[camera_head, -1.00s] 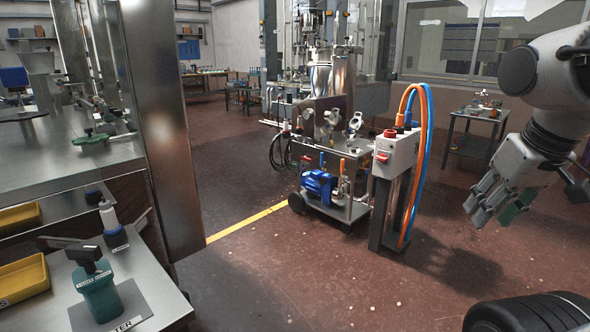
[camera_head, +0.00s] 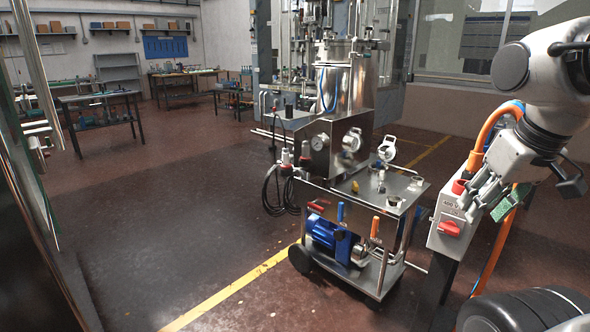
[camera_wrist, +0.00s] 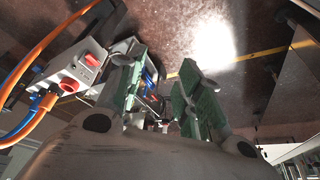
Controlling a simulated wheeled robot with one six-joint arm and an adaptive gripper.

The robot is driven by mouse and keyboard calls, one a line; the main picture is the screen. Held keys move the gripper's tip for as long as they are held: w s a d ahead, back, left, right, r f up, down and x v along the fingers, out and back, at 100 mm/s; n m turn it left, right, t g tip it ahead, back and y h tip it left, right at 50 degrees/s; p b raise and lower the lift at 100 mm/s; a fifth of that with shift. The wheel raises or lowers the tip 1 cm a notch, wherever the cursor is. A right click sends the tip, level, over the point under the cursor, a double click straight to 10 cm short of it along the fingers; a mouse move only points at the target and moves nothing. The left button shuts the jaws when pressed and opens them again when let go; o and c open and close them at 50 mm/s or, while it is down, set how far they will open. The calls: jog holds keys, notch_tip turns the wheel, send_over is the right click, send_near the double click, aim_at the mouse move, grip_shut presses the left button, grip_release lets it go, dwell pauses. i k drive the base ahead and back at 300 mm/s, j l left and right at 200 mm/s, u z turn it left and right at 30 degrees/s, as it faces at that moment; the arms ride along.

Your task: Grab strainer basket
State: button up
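I cannot make out a strainer basket for certain in either view. A steel cart (camera_head: 330,190) stands in the middle of the head view, with several small fittings on its top, among them a short round cup-like piece (camera_head: 393,203) and a round clamp or lid (camera_head: 387,150). My gripper (camera_head: 486,205) is at the right, in front of the post box in the picture. In the wrist view my gripper (camera_wrist: 163,85) has its two green-padded fingers apart, with nothing held between them.
A grey control box (camera_head: 450,228) with a red switch and orange and blue hoses stands on a post right of the cart. Benches (camera_head: 100,96) line the back left. Open floor (camera_head: 190,200) lies left of the cart.

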aim_at(378, 166)
jog(key=i+z, duration=0.1)
jog(key=i, duration=0.45)
jog(key=i+j+z, duration=0.15)
jog(key=i, duration=0.4)
jog(key=i+j+z, duration=0.1)
jog(key=i, duration=0.45)
jog(key=i+j+z, duration=0.15)
jog(key=i, duration=0.4)
jog(key=j, duration=0.1)
